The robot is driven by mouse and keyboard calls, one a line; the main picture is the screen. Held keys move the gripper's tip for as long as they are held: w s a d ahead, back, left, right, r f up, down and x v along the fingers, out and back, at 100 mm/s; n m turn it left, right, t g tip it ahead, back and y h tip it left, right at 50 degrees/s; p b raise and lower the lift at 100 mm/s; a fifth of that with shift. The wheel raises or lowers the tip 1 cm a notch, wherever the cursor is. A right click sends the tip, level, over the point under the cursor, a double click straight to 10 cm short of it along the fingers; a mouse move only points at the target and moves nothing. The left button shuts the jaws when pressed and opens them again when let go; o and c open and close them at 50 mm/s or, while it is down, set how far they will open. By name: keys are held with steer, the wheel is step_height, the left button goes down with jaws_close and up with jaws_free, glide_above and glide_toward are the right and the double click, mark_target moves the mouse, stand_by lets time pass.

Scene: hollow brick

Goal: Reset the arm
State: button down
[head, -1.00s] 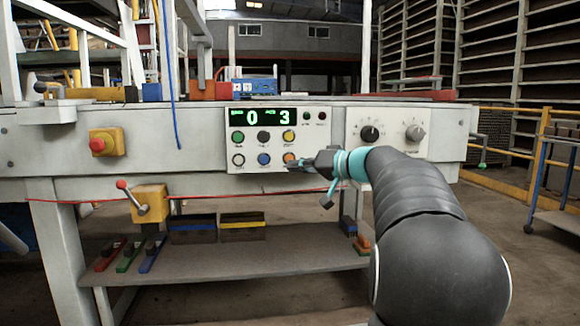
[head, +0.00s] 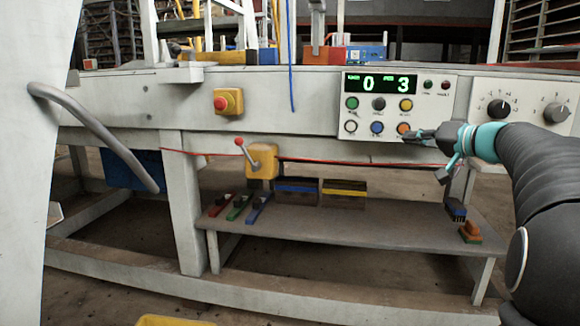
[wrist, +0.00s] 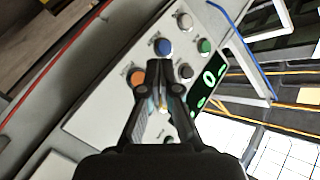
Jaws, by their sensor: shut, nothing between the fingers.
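My gripper (head: 412,135) is shut and empty, with its fingertips in front of the lower right of the control panel (head: 385,152). In the head view the tips are just below the orange button (head: 403,128); whether they touch the panel I cannot tell. In the wrist view my gripper (wrist: 168,72) shows with its fingertips together, pointing toward the blue button (wrist: 163,46), with the orange button (wrist: 138,78) to their left. The green display (head: 381,83) reads 0 and 3. My arm reaches in from the right.
A red emergency button (head: 221,103) on a yellow box and a red-knobbed lever (head: 254,157) are on the bench front. Dials (head: 499,107) sit right of the panel. A low shelf (head: 340,222) holds coloured blocks. A white post with a grey handle (head: 95,125) stands at the left.

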steer(key=s+a+f+m+g+h, duration=0.1)
steer(key=s+f+m+g+h, duration=0.2)
steer(key=f, duration=0.6)
steer(key=s+a+f+m+g+h, duration=0.1)
steer(key=s+a+f+g, duration=0.15)
steer(key=s+f, duration=0.45)
steer(key=s+a+f+n+g+h+p, duration=0.1)
steer(key=s+a+n+p, duration=0.1)
steer(key=s+a, duration=0.3)
steer(key=s+a+f+n+g+h+p, duration=0.1)
steer(key=s+a, duration=0.4)
steer(key=s, duration=0.7)
steer(key=s+a+f+n+g+h+p, duration=0.1)
steer(key=s+a+f+n+p, duration=0.1)
steer(key=s+a, duration=0.3)
steer(key=s+n+p, duration=0.1)
steer(key=s, duration=0.2)
steer(key=shift+s+a+f+n+h+p, duration=0.3)
steer(key=shift+a+h, duration=0.1)
stand_by(3.5)
